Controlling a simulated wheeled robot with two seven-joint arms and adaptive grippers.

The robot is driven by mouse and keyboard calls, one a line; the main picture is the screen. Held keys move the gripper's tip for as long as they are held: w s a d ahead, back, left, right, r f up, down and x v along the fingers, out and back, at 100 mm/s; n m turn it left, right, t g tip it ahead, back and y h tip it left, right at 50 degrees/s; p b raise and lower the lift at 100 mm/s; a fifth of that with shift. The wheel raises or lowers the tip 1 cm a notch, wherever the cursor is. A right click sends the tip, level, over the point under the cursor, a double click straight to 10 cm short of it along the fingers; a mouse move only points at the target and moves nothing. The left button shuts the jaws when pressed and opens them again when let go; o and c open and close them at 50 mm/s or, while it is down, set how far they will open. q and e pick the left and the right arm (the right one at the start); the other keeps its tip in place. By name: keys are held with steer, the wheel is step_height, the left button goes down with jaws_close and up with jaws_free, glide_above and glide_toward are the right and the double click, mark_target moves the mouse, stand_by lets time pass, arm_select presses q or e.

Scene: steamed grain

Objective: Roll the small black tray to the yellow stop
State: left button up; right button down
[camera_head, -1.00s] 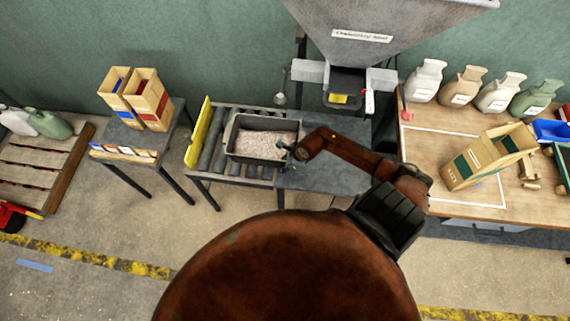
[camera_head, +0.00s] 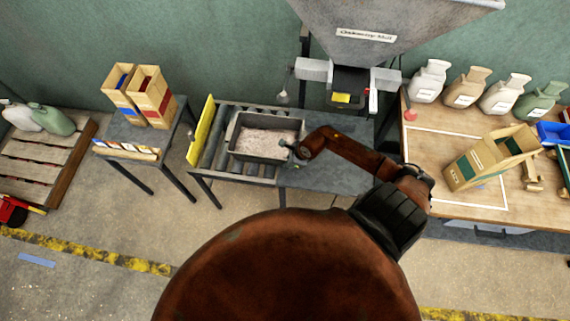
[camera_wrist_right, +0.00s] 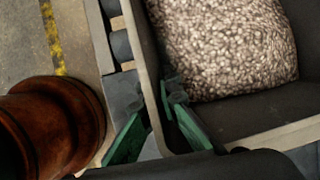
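The small black tray (camera_head: 236,127), filled with pale grain (camera_head: 265,143), sits on the roller table (camera_head: 222,170). The yellow stop (camera_head: 200,130) stands upright at the left end of the rollers, with bare rollers between it and the tray. My right gripper (camera_head: 292,149) is at the tray's right end. In the right wrist view, its green fingers (camera_wrist_right: 152,90) straddle the tray wall (camera_wrist_right: 151,75), one outside and one inside. They appear closed on the wall, beside the grain (camera_wrist_right: 222,45). My left gripper is not in view.
A small table (camera_head: 128,138) with two boxes stands left of the stop. A wooden bench (camera_head: 430,150) with several bags and a tilted box is at right.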

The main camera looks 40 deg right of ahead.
mark_target(269, 162)
steer(key=shift+w+a, duration=0.1)
stand_by(0.5)
steer(key=shift+w+a+b, duration=0.25)
steer(key=shift+w+a, duration=0.8)
steer(key=shift+w, duration=0.3)
steer(key=shift+w+a+b, duration=0.2)
steer(key=shift+w+a, duration=0.85)
steer(key=shift+w, duration=0.25)
steer(key=shift+w, duration=0.1)
steer(key=shift+w+a+b, duration=0.45)
steer(key=shift+w+a, duration=0.65)
steer(key=shift+w, duration=0.25)
steer(key=shift+w+a+b, duration=0.4)
steer(key=shift+w+a, duration=0.65)
steer(key=shift+w, duration=0.25)
steer(key=shift+r, duration=0.1)
steer(key=c, duration=2.3)
jaws_free()
steer(key=shift+o, duration=1.1)
